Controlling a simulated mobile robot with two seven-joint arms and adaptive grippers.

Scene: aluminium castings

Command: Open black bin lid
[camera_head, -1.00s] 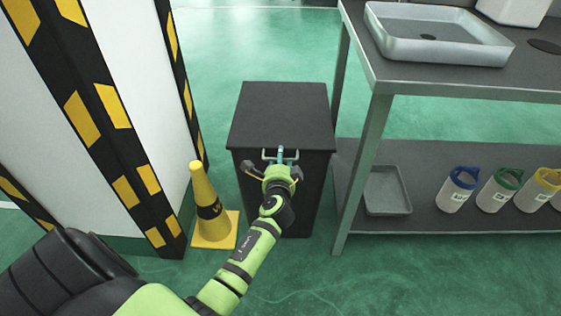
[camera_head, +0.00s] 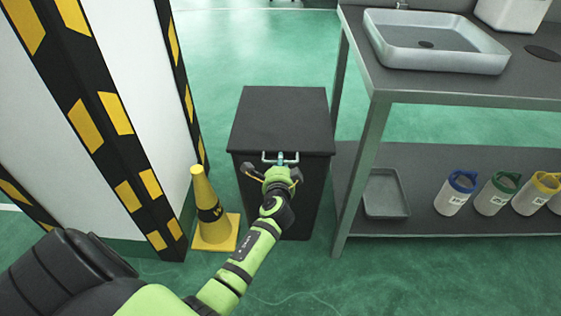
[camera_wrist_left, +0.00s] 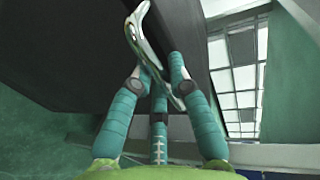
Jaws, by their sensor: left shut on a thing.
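The black bin (camera_head: 281,119) stands on the floor in the middle of the head view, with its flat lid down. A metal bar handle (camera_head: 269,156) is on the lid's front edge. My left gripper (camera_head: 281,160) is at the handle and covers part of the bin's front. In the left wrist view the teal fingers (camera_wrist_left: 156,80) are shut around the shiny curved handle (camera_wrist_left: 138,25), beside the dark bin surface (camera_wrist_left: 80,50). My right gripper is in neither view.
A yellow cone (camera_head: 208,205) stands left of the bin, by a pillar (camera_head: 108,110) with black and yellow stripes. A metal table (camera_head: 420,85) with a sink (camera_head: 435,42) is close on the right. Its lower shelf holds a grey tray (camera_head: 386,192) and several white containers (camera_head: 456,195).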

